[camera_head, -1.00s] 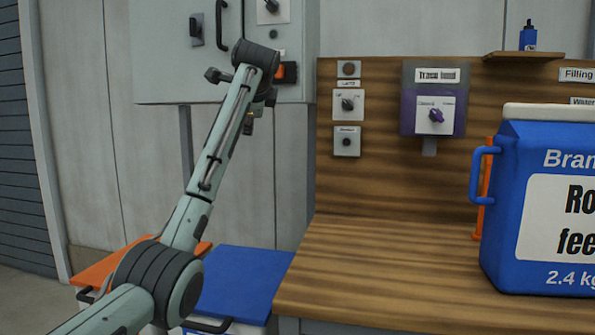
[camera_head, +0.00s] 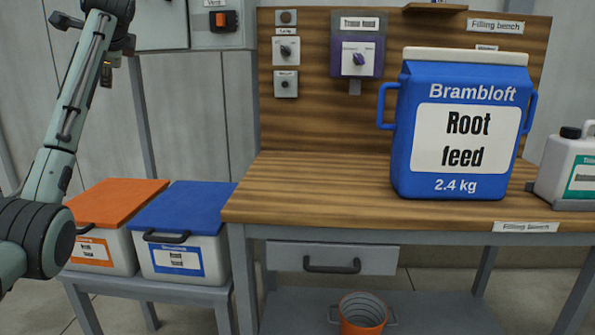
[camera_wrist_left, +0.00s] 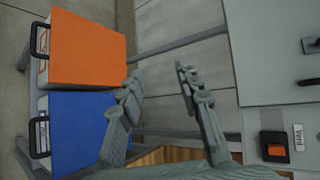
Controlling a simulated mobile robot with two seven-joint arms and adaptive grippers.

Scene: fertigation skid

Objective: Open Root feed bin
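A white bin with a flat blue lid (camera_head: 185,207), a dark front handle and a blue-edged label (camera_head: 178,260) stands on a low grey stand left of the bench. Its label seems to read Root feed, in small print. Its lid is shut and also shows in the left wrist view (camera_wrist_left: 80,130). A similar bin with a shut orange lid (camera_head: 118,203) stands beside it on the left. My left gripper (camera_wrist_left: 158,72) is open and empty, apart from both lids, which lie left of its fingers in the wrist view. My right gripper is out of view.
A blue Root feed pack (camera_head: 465,135) stands on the wooden bench (camera_head: 310,190), with a white jug (camera_head: 568,165) to its right. A drawer (camera_head: 330,259) and an orange bucket (camera_head: 362,312) are below. A wall cabinet with a Vent switch (camera_head: 220,20) hangs above the bins.

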